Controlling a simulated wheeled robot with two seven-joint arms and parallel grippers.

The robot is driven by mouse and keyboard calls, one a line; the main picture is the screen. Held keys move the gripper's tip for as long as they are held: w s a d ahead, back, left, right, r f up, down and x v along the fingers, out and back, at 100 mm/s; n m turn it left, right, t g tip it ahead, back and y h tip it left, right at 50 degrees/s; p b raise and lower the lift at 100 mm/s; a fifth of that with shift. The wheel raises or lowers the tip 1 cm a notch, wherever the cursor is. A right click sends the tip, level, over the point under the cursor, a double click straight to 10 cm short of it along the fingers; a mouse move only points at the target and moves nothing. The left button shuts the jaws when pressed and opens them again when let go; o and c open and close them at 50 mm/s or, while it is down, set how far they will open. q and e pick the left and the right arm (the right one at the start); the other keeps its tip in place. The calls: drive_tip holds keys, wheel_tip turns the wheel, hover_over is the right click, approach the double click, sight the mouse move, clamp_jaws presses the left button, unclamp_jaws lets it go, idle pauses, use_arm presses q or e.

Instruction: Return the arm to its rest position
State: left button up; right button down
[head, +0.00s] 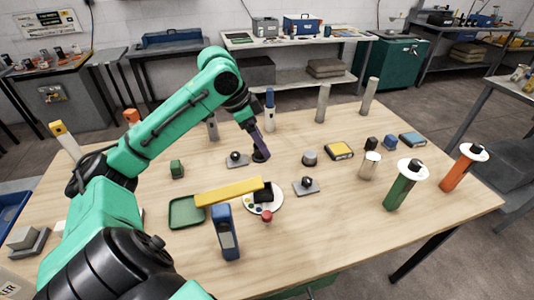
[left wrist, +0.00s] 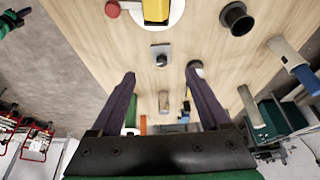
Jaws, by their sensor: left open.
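My left arm reaches in from the left over the wooden table (head: 330,225). My left gripper (head: 261,150) points down near the table's middle, by a dark round base. In the left wrist view, its two dark purple fingers (left wrist: 160,78) stand apart with nothing held between them. The bar's end also shows in the left wrist view (left wrist: 155,12). My right gripper is not seen in the head view.
A green tray (head: 186,212) and a blue handheld device (head: 227,235) stand near the front left. A green cylinder (head: 401,188) and an orange cylinder (head: 456,173), each with a white disc, stand at the right. Upright posts (head: 323,103) line the back. The front right table is clear.

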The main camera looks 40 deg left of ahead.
use_arm(q)
drive_tip(key=v, duration=0.6)
drive_tip(key=shift+r, duration=0.15)
drive_tip(key=shift+s+r, duration=0.1)
